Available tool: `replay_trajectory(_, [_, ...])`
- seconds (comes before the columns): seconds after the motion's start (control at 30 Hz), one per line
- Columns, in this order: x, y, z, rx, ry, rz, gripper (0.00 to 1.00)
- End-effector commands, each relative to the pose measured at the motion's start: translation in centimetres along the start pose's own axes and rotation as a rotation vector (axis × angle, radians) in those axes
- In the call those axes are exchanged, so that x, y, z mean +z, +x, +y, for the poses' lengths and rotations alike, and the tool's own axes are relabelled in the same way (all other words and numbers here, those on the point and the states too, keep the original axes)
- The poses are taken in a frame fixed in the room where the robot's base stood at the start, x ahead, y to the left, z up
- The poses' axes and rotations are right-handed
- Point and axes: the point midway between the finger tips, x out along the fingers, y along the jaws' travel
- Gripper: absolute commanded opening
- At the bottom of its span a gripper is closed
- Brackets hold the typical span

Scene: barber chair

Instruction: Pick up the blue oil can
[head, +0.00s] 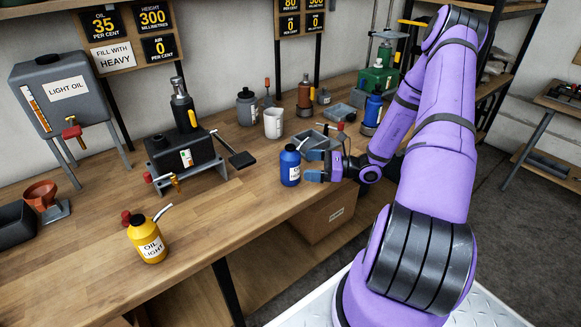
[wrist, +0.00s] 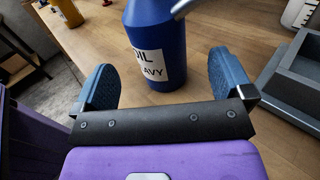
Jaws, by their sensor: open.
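The blue oil can (head: 290,168) stands upright near the front edge of the wooden workbench (head: 215,235). It has a white label and a pale spout. In the wrist view the blue oil can (wrist: 155,42) stands just ahead, roughly centred between my finger pads, with the label reading "OIL" and "AVY" in part. Its top is cut off by the picture edge. My gripper (head: 308,166) is open at the right side of the can. In the wrist view my gripper (wrist: 160,82) shows both pads apart, with wood between them and the can not gripped.
A yellow can labelled "OIL LIGHT" (head: 147,240) stands at the front left. A cardboard box (head: 328,212) sits below the bench.

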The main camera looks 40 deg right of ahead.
Motion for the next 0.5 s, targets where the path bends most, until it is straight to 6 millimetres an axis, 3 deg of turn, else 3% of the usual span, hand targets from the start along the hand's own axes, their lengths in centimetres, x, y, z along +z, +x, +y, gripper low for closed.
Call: replay_trajectory(0.5, [-0.6,4.4,0.2,0.002,0.001,-0.001,0.98])
